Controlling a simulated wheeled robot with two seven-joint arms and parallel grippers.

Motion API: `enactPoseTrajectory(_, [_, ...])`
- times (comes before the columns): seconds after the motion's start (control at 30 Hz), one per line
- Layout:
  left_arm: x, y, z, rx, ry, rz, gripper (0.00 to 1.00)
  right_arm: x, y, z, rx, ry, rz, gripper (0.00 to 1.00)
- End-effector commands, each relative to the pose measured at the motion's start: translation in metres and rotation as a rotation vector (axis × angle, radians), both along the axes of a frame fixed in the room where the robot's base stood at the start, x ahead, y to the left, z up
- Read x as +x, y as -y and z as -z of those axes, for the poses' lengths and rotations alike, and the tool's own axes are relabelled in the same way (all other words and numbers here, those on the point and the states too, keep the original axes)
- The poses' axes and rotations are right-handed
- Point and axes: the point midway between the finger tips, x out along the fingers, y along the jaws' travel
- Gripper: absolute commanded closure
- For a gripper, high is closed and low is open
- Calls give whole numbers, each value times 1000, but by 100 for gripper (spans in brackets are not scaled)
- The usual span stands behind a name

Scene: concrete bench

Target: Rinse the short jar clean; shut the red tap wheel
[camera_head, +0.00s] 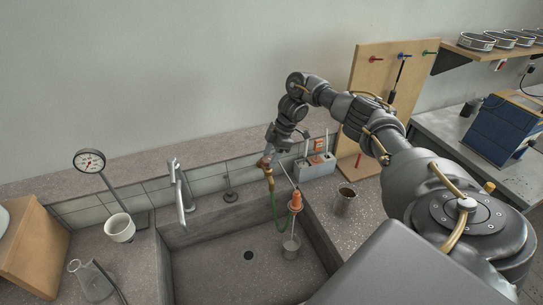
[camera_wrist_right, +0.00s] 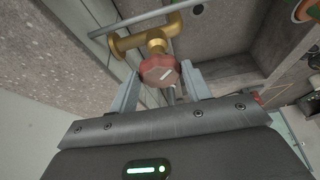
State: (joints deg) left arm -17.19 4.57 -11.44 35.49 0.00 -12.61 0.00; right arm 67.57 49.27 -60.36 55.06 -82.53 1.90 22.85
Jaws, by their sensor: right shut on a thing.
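The red tap wheel (camera_wrist_right: 160,70) sits on a brass tap (camera_wrist_right: 152,38) in the right wrist view. My right gripper (camera_wrist_right: 160,88) is shut on the wheel, with one grey finger on each side of it. In the head view the gripper (camera_head: 267,160) reaches the brass tap (camera_head: 269,175) at the back of the sink. A second metal jar (camera_head: 345,199), with brown inside, stands on the bench right of the sink. My left gripper is out of view.
The sink (camera_head: 215,262) has a dark drain (camera_head: 248,256) and a grey spout (camera_head: 180,195). A grey rack (camera_head: 316,166) stands behind right.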

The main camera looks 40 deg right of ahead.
Motion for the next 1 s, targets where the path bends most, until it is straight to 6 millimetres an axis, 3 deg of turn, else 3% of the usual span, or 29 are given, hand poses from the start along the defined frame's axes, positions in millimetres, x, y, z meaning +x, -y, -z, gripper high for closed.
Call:
enactPoseTrajectory(0.27, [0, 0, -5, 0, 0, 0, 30, 4, 1, -2, -3, 2, -241, 75])
enactPoseTrajectory(0.7, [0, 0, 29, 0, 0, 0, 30, 7, 1, 2, -5, 3, -522, 75])
enactPoseTrajectory(1.0, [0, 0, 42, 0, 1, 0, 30, 7, 0, 0, -2, 2, -635, 75])
